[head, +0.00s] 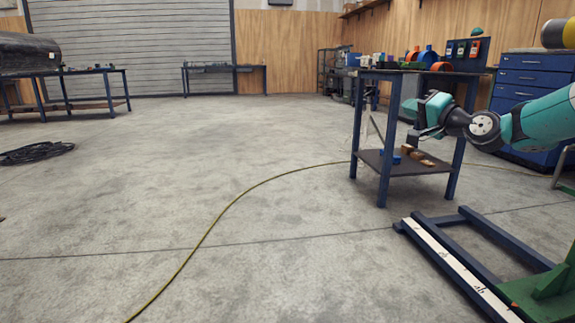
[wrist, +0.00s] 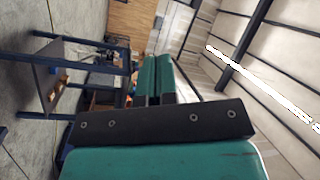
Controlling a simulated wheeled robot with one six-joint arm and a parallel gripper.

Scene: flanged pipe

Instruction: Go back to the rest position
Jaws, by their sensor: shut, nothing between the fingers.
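My gripper (head: 412,121) is held out at the right of the head view, on the end of my teal arm. It appears in front of the blue-legged workbench (head: 384,186), and I cannot tell how far apart they are. In the wrist view, the two teal fingers (wrist: 155,80) lie side by side and are shut, with nothing seen between them. No flanged pipe is clearly visible in either view.
A blue floor frame with a white strip (head: 450,262) and a green block (head: 540,295) lies at the lower right. A yellow cable (head: 215,222) crosses the floor. Blue drawers (head: 533,78) stand behind my arm.

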